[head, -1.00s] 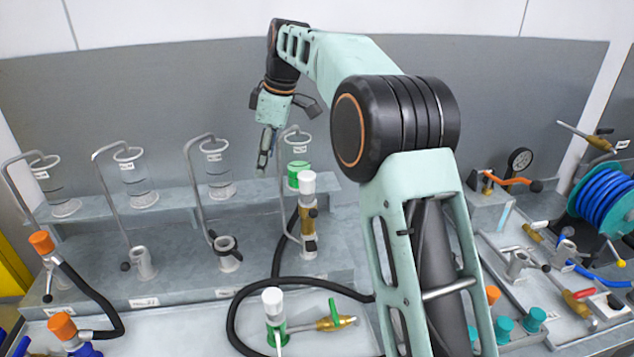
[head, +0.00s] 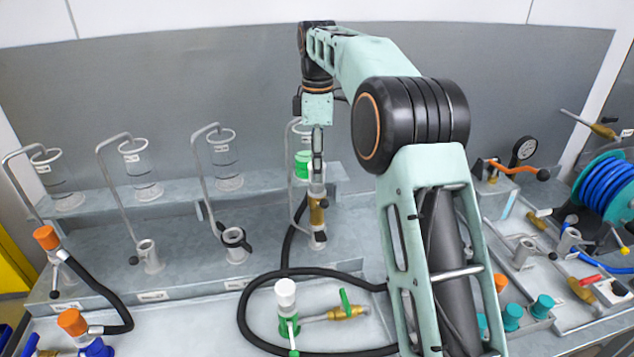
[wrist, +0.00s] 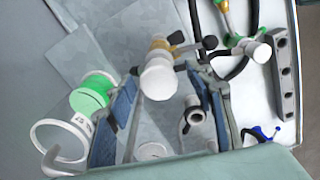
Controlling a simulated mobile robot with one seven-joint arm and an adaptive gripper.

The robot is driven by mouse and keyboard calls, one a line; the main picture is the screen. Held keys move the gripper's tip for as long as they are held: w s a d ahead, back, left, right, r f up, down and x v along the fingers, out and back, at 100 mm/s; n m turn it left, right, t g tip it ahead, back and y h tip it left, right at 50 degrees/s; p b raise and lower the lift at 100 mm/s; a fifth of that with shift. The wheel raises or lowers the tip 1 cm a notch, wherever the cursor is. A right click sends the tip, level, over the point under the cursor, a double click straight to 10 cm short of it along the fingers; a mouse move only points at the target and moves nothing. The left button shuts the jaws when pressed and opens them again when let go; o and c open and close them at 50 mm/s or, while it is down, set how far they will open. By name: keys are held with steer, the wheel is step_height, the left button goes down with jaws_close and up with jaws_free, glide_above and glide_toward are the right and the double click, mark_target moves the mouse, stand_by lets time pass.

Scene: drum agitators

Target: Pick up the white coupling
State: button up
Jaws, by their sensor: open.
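A white coupling (wrist: 158,78) sits on top of an upright brass fitting (head: 317,212) at the right end of the bench shelf. In the wrist view it shows between my fingers, towards their tips. My gripper (head: 317,178) points down over it, open, and hides most of the coupling in the head view. In the wrist view the two blue-grey fingers of my gripper (wrist: 168,78) are spread on either side of it; contact cannot be told. A second white coupling (head: 285,290) stands on a green fitting at the front, away from my gripper.
A clear cylinder with green contents (wrist: 92,93) stands close behind the brass fitting. A black hose (head: 246,315) loops in front. Metal sockets with bent rods (head: 233,246) stand to the left. A blue hose reel (head: 606,190) is far right.

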step_height(320, 180, down, 5)
steer(key=shift+w+r, duration=0.1)
jaws_close()
stand_by(0.4)
